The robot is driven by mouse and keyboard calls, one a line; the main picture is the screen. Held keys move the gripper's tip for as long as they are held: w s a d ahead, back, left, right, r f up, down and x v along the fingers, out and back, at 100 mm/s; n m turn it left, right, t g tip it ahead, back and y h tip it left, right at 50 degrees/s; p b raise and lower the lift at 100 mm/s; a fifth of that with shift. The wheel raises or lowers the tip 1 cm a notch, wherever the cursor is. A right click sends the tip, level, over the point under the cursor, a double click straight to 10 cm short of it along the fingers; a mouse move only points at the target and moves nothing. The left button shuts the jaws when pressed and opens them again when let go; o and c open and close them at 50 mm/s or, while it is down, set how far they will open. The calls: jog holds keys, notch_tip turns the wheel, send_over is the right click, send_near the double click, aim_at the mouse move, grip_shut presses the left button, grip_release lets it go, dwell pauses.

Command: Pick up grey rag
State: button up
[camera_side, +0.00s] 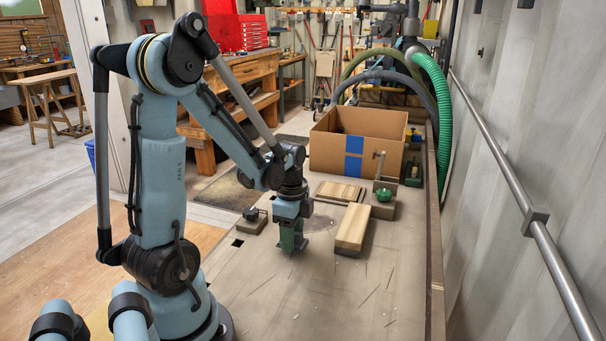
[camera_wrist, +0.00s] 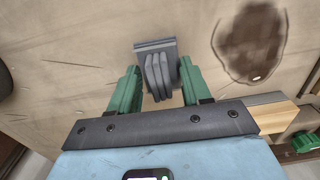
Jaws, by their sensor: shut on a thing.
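The grey rag (camera_wrist: 156,46) shows in the wrist view as a folded dark grey piece with several ridges, between the two green fingers. My gripper (camera_wrist: 159,74) is shut on it, with a finger on each side. In the side view my gripper (camera_side: 291,240) points straight down, low over the worktop. The rag cannot be made out there, as the fingers hide it. Whether the rag touches the worktop is not clear.
A wooden block (camera_side: 352,229) lies close right of my gripper. A dark clamp-like piece (camera_side: 252,220) stands to its left. Behind are wooden slats (camera_side: 339,191), a vise with a green knob (camera_side: 384,195) and an open cardboard box (camera_side: 383,156). The front worktop is clear.

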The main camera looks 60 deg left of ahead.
jog(key=r, duration=0.1)
jog(key=d+r, duration=0.1)
jog(key=shift+r, duration=0.4)
jog(key=d+r, duration=0.6)
jog(key=d, duration=0.4)
jog(key=shift+d+r, duration=0.2)
jog(key=shift+d, duration=0.15)
